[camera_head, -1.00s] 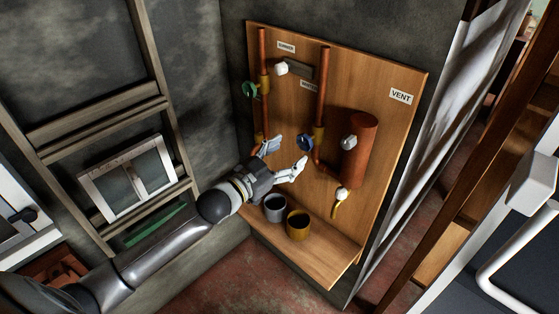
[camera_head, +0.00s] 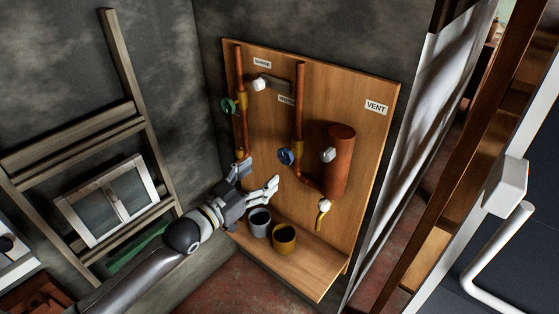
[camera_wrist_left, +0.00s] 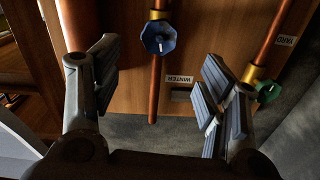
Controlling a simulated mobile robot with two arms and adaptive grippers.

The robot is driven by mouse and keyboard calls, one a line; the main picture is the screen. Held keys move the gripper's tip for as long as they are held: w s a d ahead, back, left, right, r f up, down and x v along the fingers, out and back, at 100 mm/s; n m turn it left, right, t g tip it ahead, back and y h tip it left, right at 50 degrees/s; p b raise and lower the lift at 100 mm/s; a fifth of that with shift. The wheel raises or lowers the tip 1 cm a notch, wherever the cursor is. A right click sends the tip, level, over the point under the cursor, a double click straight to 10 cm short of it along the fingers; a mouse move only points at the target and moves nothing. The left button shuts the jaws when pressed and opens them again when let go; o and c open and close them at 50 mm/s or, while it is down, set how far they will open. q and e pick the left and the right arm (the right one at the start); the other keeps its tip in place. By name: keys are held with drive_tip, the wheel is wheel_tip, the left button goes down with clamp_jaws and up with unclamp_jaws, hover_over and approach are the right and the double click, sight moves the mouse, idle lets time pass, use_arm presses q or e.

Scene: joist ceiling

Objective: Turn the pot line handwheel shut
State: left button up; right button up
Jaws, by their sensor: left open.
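A blue handwheel (camera_head: 285,156) sits on the middle copper pipe (camera_head: 300,115) of a wooden board. A green handwheel (camera_head: 228,105) sits on the left pipe (camera_head: 242,125). I cannot tell from the small labels which is the pot line. My left gripper (camera_head: 255,176) is open and empty in front of the board, below and left of the blue wheel. In the left wrist view, the blue handwheel (camera_wrist_left: 159,38) shows beyond the gap between the open fingers (camera_wrist_left: 155,95); the green handwheel (camera_wrist_left: 268,91) is partly cut off beyond the right finger. My right gripper is not in view.
A copper cylinder (camera_head: 341,165) with a white knob stands right of the blue wheel. A grey pot (camera_head: 259,222) and a yellow pot (camera_head: 284,239) stand on the board's shelf (camera_head: 310,268), below the gripper.

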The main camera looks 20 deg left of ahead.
sight(284, 156)
use_arm(q)
drive_tip(key=shift+n, duration=0.7)
drive_tip(key=p+x, duration=0.1)
drive_tip(key=x, duration=0.4)
drive_tip(key=p+x, duration=0.1)
drive_tip(key=x, duration=0.4)
drive_tip(key=shift+s+d+r, duration=0.1)
drive_tip(key=shift+r, duration=0.1)
drive_tip(key=shift+w+d, duration=0.3)
drive_tip(key=shift+w, duration=0.35)
drive_tip(key=shift+a, duration=0.1)
drive_tip(key=c, duration=1.1)
drive_tip(key=shift+o, duration=0.2)
drive_tip(key=shift+s+m, duration=0.1)
drive_tip(key=shift+m, duration=1.3)
